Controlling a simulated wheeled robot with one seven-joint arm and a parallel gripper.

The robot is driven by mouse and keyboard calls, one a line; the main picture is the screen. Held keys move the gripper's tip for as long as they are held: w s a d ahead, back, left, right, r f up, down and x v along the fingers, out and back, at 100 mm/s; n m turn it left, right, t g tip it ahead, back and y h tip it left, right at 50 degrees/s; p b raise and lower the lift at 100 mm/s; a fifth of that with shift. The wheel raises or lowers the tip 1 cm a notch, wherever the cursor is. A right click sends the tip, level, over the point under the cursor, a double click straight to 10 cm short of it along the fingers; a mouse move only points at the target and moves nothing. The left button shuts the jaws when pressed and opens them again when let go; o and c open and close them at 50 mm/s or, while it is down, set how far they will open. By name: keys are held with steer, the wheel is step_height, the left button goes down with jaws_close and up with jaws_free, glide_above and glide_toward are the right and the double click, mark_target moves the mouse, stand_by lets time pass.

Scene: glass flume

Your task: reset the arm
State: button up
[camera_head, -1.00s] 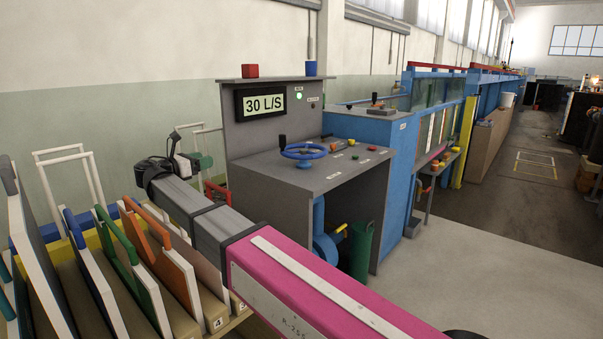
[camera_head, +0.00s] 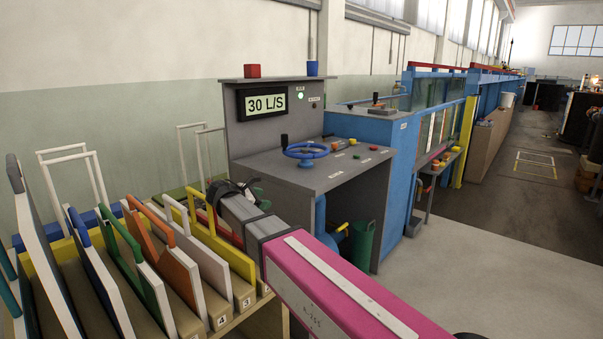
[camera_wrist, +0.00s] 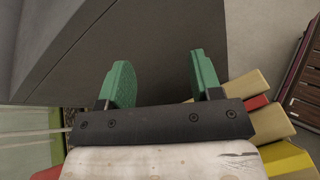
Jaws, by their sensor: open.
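My arm, pink with a grey forearm, reaches from the lower right toward the rack in the head view. My gripper (camera_wrist: 160,84) shows in the wrist view with two green fingers spread wide apart and nothing between them. In the head view my gripper (camera_head: 258,192) is small and partly hidden behind the dark wrist, beside the grey console. In the wrist view the fingers lie in front of a dark grey panel.
A rack (camera_head: 232,322) of coloured-handled boards stands at left, close under my arm. The grey console (camera_head: 335,175) with a blue handwheel (camera_head: 305,151) and a 30 L/S display (camera_head: 262,102) stands ahead. A green bin (camera_head: 363,240) is beneath it.

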steer(key=s+d+f+m+g+y, duration=0.25)
steer(key=d+f+m, duration=0.25)
steer(key=d+f, duration=0.6)
steer(key=s+d+f+m+g+y, duration=0.3)
steer(key=s+d+f+m, duration=0.5)
steer(key=d, duration=0.3)
steer(key=s+d+f+m+g+y, duration=0.3)
steer(key=s+d+f+m, duration=0.5)
steer(key=d, duration=0.3)
steer(key=shift+d+f+m+y, duration=0.4)
steer(key=shift+m+y, duration=0.1)
steer(key=shift+y, duration=0.35)
stand_by(1.7)
